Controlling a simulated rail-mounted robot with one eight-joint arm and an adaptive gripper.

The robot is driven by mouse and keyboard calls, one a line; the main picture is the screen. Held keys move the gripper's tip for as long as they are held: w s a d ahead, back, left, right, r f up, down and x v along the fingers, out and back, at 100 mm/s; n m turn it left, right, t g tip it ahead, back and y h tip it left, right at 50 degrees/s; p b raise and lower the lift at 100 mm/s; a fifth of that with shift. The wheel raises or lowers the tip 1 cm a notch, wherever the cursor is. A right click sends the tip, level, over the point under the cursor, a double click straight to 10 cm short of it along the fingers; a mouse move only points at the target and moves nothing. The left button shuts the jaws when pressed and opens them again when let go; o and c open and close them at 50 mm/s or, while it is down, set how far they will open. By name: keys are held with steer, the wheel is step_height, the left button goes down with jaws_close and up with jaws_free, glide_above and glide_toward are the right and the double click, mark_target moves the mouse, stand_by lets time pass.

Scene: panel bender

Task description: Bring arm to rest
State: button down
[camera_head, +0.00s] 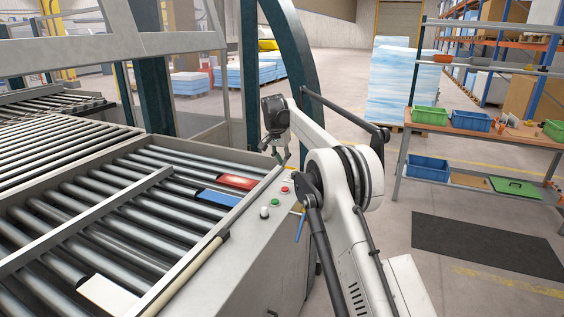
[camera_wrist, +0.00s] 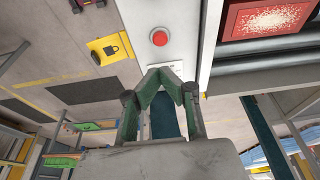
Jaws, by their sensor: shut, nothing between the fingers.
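My gripper (camera_head: 281,157) is at the end of my raised white arm, over the edge of the conveyor's control panel. In the wrist view my gripper (camera_wrist: 165,72) shows its two green fingers with their tips together and nothing held. The red button (camera_wrist: 160,38) lies just beyond the fingertips in that view. In the head view the red button (camera_head: 285,190) sits on the panel, close below my gripper. A green button (camera_head: 275,202) and a white button (camera_head: 264,212) are beside it.
A dark machine frame (camera_head: 290,50) rises behind my arm. A workbench (camera_head: 480,138) with bins stands at the right. The floor with the dark mat (camera_head: 485,246) is clear.

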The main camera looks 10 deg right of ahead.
steer(key=shift+r, duration=0.1)
steer(key=s+d+r+n+t+b, duration=0.1)
steer(key=s+r+n, duration=0.1)
steer(key=s+r, duration=0.95)
steer(key=s+r+n+t+y+b, duration=0.1)
steer(key=s+r, duration=0.1)
steer(key=s, duration=0.7)
steer(key=s+r+n, duration=0.1)
steer(key=s+r, duration=0.1)
steer(key=s, duration=0.6)
steer(key=s+f+n, duration=0.1)
steer(key=s+f, duration=0.4)
steer(key=s, duration=0.6)
steer(key=s+f+n+t+b, duration=0.1)
steer(key=s+f, duration=0.4)
steer(key=s, duration=0.6)
steer(key=s+d+f+t+y+b, duration=0.1)
steer(key=s+f, duration=0.5)
steer(key=s, duration=0.5)
steer(key=shift+s+n, duration=0.15)
steer(key=shift+n, duration=0.25)
steer(key=c, duration=2.5)
jaws_free()
